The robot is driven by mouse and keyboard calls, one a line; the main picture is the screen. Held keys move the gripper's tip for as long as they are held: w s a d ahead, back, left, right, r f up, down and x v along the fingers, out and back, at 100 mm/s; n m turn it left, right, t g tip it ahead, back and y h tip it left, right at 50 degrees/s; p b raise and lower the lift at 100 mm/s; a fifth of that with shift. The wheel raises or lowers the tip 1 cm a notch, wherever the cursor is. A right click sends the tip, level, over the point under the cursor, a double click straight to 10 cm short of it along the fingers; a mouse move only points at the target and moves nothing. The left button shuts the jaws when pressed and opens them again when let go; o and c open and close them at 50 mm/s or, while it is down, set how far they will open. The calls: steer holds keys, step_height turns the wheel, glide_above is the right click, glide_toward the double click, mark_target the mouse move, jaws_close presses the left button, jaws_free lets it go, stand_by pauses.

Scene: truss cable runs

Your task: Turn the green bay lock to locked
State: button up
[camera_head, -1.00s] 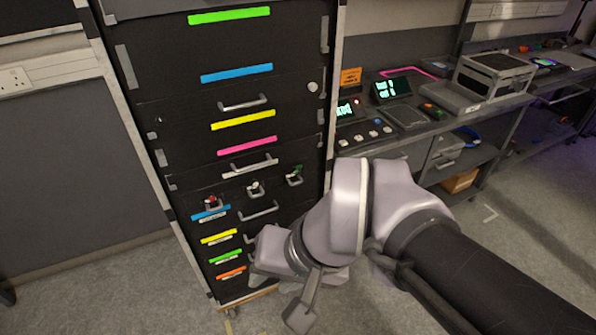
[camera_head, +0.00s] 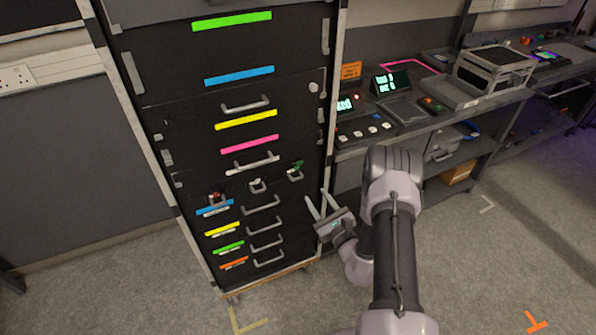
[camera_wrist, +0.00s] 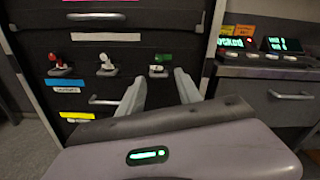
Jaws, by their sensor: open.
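The green bay lock (camera_head: 296,170) is a small green-topped latch with a pale loop at the right end of a row of three on the black drawer cabinet (camera_head: 180,110). In the wrist view the green bay lock (camera_wrist: 160,62) stands beyond my fingertips, between and above them. A red lock (camera_head: 216,197) and a white lock (camera_head: 257,186) sit to its left. My gripper (camera_head: 316,203) is open and empty, below and right of the green lock, apart from it. In the wrist view my gripper (camera_wrist: 158,80) points at the cabinet front.
Drawer handles (camera_head: 262,204) stick out below the locks. A workbench (camera_head: 440,118) with screens and buttons stands right of the cabinet. An orange-labelled drawer (camera_head: 233,264) is lowest. The floor in front is clear.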

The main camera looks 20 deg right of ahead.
mark_target(296, 168)
steer(key=w+b, duration=0.1)
steer(key=w, duration=0.8)
steer(key=w+b, duration=0.1)
steer(key=w, duration=0.4)
steer(key=shift+a+b, duration=0.3)
jaws_close()
